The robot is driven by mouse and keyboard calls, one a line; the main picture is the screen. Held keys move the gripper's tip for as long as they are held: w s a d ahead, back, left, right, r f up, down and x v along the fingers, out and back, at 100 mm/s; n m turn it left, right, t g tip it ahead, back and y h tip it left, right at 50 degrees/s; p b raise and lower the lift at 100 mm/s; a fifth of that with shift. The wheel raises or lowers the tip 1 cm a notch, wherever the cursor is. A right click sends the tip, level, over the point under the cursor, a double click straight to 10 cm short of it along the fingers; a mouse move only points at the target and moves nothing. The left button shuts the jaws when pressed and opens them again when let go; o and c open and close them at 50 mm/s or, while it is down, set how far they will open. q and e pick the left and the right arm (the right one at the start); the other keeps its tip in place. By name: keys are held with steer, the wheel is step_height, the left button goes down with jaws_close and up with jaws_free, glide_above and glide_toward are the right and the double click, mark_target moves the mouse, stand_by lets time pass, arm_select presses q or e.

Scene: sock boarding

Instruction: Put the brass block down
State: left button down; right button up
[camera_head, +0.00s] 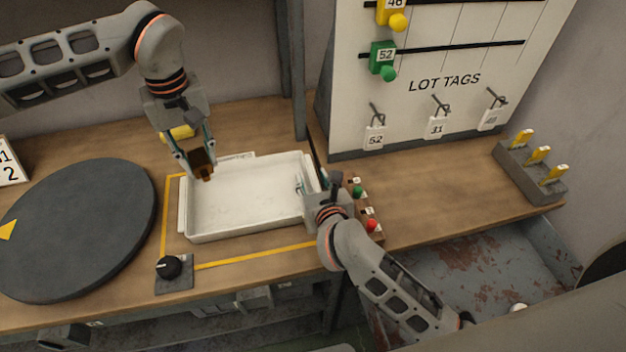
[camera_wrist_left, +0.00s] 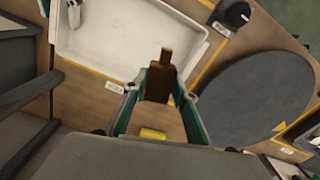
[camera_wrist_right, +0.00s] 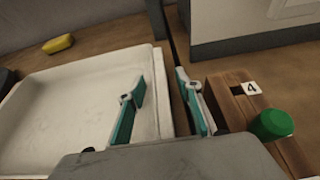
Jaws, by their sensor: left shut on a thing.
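My left gripper (camera_head: 201,158) is shut on the brass block (camera_head: 203,167), which it holds in the air near the back left corner of the white tray (camera_head: 182,215). In the left wrist view the brass block (camera_wrist_left: 158,84) shows a wide body with a narrower stub, between the teal fingers (camera_wrist_left: 160,85). My right gripper (camera_head: 308,186) is at the tray's right end. In the right wrist view my right gripper (camera_wrist_right: 158,88) is open and empty, its fingers on either side of the tray's right wall (camera_wrist_right: 161,95).
A dark round turntable (camera_head: 80,225) lies left of the tray. A black knob (camera_head: 168,267) stands at the front left. A button box (camera_head: 357,192) is right of the tray. A lot-tag board (camera_head: 440,105) stands at the back.

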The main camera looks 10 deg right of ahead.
mark_target(200, 161)
jaws_close()
arm_select(q)
steer(key=shift+s+d+f+m, duration=0.1)
steer(key=shift+s+f+m, duration=0.1)
steer(key=shift+f+m, duration=0.55)
steer(key=shift+s+d+f+m, duration=0.1)
steer(key=shift+s+f+m, duration=0.1)
steer(key=shift+f+m, duration=0.5)
step_height(200, 161, down, 5)
steer(key=shift+f, duration=2.4)
steer(key=shift+f, duration=0.15)
steer(key=c, duration=1.6)
jaws_free()
